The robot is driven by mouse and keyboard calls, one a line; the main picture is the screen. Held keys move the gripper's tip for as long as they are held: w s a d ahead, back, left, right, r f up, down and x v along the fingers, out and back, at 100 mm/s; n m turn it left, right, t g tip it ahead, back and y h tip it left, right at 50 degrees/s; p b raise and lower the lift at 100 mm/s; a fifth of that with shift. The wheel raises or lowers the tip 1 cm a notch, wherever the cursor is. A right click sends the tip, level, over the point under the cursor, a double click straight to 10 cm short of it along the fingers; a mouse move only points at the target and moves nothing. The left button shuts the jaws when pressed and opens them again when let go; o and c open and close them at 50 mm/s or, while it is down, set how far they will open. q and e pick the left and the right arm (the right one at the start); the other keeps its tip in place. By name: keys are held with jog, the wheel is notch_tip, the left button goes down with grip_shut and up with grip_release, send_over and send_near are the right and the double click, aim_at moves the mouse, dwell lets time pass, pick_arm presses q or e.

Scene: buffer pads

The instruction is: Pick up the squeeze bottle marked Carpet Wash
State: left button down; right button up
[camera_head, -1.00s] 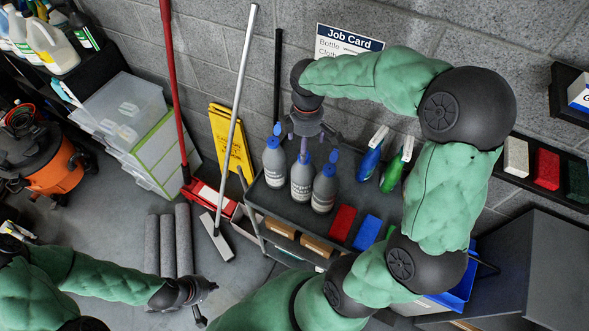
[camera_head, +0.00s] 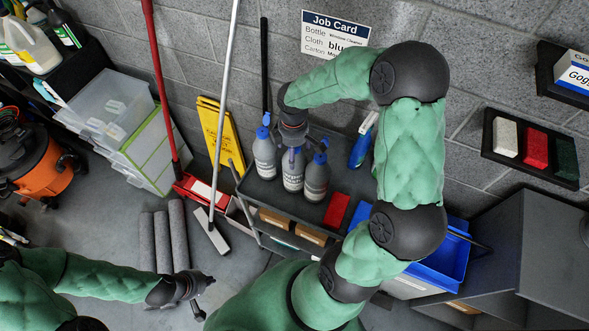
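Three grey squeeze bottles with blue tops stand in a cluster on the dark cart shelf: a left one (camera_head: 264,158), a middle one (camera_head: 292,176) and a right one (camera_head: 316,182). Their labels are too small to read, so I cannot tell which is marked Carpet Wash. My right gripper (camera_head: 293,146) points down over the top of the middle bottle and hides most of its cap. Its fingers are dark and blurred against the bottles, so its grip is unclear. My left gripper (camera_head: 208,296) is open and empty above the floor at the lower left.
The cart shelf (camera_head: 262,192) also bears a red cloth (camera_head: 336,210) and a blue spray bottle (camera_head: 361,148), partly behind my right arm. A job card (camera_head: 335,36) hangs on the wall. A squeegee (camera_head: 212,232) and a yellow sign (camera_head: 220,140) stand left of the cart.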

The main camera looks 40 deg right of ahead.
jog(key=shift+c, duration=0.3)
jog(key=c, duration=0.9)
jog(key=shift+s, duration=0.15)
grip_shut()
